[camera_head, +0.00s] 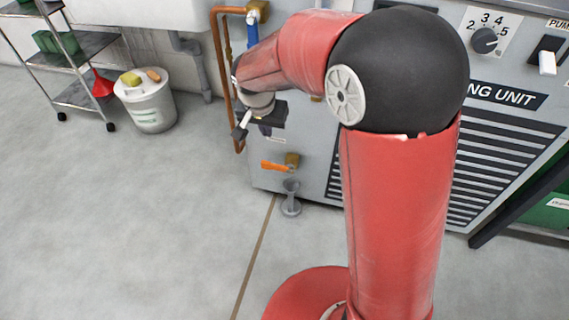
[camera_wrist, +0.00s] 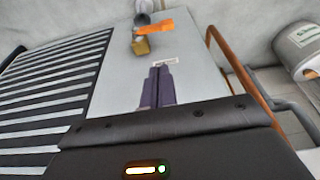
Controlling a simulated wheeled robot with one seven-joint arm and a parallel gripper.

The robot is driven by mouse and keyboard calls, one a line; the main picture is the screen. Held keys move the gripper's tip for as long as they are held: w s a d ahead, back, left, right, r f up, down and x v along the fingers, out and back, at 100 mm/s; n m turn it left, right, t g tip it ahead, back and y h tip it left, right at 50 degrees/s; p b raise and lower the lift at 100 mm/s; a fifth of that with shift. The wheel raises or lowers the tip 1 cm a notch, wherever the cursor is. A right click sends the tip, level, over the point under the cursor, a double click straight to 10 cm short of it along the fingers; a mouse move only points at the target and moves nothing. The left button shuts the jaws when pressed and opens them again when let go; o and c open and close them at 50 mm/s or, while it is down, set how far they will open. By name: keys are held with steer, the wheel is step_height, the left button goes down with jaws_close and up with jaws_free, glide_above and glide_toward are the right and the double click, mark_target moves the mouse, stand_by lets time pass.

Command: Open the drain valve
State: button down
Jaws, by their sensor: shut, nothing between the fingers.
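The drain valve shows low on the grey unit's front in the head view, with an orange lever handle (camera_head: 274,166) on a brass body (camera_head: 292,160). The lever lies roughly level and points left. In the wrist view the orange lever (camera_wrist: 154,29) and brass body (camera_wrist: 141,47) are near the top, beyond the fingertips. My gripper (camera_head: 240,132) is above and to the left of the valve in the head view, apart from it. In the wrist view my gripper (camera_wrist: 160,68) has its dark fingers together, with nothing between them.
A grey funnel-shaped drain (camera_head: 291,198) stands on the floor below the valve. A copper pipe (camera_head: 226,85) runs down left of the unit (camera_head: 317,150). A white bucket (camera_head: 149,108) and a wheeled cart (camera_head: 75,58) stand at the left. The floor in front is clear.

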mark_target(270, 165)
steer(key=x, duration=0.5)
steer(key=b+x, duration=0.1)
steer(key=x, duration=0.4)
steer(key=s+a+x, duration=0.1)
steer(key=x, duration=0.4)
steer(key=shift+f+b, duration=0.4)
